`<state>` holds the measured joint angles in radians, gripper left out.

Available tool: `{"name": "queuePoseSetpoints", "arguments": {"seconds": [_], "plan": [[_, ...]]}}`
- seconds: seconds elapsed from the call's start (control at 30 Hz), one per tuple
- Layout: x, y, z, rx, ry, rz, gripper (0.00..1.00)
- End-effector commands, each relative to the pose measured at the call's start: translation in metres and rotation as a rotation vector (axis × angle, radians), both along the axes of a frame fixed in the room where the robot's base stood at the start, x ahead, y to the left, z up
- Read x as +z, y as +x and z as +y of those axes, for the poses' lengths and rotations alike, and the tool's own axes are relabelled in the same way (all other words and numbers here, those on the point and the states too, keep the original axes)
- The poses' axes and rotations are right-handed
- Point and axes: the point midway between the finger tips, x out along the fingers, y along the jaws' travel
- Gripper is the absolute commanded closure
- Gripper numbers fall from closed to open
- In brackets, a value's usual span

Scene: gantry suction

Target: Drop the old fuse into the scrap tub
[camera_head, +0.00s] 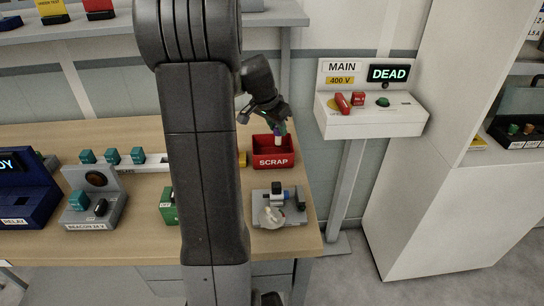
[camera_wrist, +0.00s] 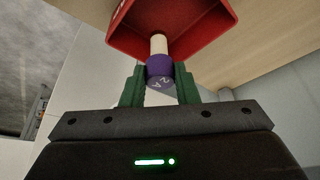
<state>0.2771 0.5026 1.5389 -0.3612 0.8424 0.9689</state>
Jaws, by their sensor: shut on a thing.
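My gripper (camera_wrist: 160,88) is shut on the old fuse, with its green fingers on either side of it. The fuse (camera_wrist: 159,66) has a pale body and a purple end with white marking in the wrist view. In the head view the fuse (camera_head: 278,138) shows small below my gripper (camera_head: 279,127), at the scrap tub. The scrap tub (camera_head: 273,163) is a red open box labelled SCRAP at the right end of the bench. Its red wall (camera_wrist: 205,52) also shows in the wrist view, beyond the fuse. I cannot tell how far the fuse reaches inside the tub.
A grey fixture (camera_head: 280,210) with a blue and black part stands in front of the tub. A green box (camera_head: 168,207) is partly hidden by my arm. A control box (camera_head: 372,114) reading DEAD stands to the right, beyond the bench (camera_head: 135,232).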

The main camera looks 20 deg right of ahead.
Motion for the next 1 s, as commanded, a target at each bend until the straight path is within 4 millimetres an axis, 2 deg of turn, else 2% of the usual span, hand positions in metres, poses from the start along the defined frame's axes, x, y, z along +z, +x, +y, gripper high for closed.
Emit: {"name": "queuePoseSetpoints", "arguments": {"seconds": [0.03,0.2,0.5,0.53,0.63,1.0], "plan": [[-0.011,0.000,0.000,0.000,0.000,0.001,0.95],[-0.024,0.000,0.000,0.000,0.000,0.001,0.95],[-0.024,0.000,0.000,0.000,-0.001,-0.001,0.95],[-0.024,0.000,0.000,0.000,-0.001,-0.001,0.67],[-0.024,0.000,0.000,0.000,-0.001,-0.001,0.47],[-0.020,-0.001,0.002,0.000,0.000,-0.001,0.47]]}}
